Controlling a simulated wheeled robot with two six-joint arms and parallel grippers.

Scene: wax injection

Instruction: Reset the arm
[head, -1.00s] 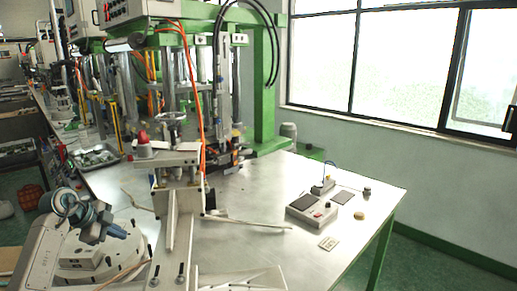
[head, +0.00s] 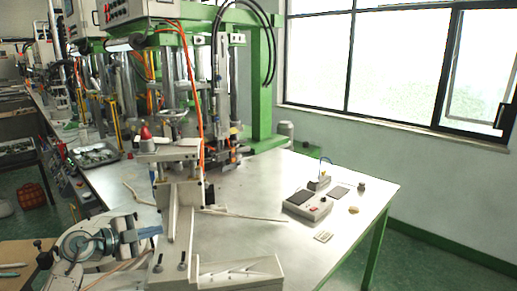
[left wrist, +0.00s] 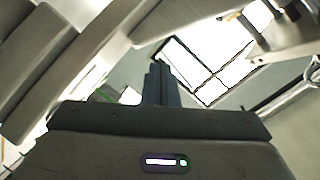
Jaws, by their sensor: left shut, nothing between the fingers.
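My left gripper (head: 152,232) is at the lower left of the head view, beside the steel table's left side. Its fingers point to the right. In the left wrist view the two dark fingers (left wrist: 160,84) are together with nothing between them. They point up in that picture toward the window. My right gripper is not in view.
A green-framed injection machine (head: 190,90) stands at the back of the steel table (head: 245,245). A white bracket (head: 240,272) is close to the left gripper. A grey scale-like box (head: 308,206) and small items lie at the right. The table's front middle is mostly clear.

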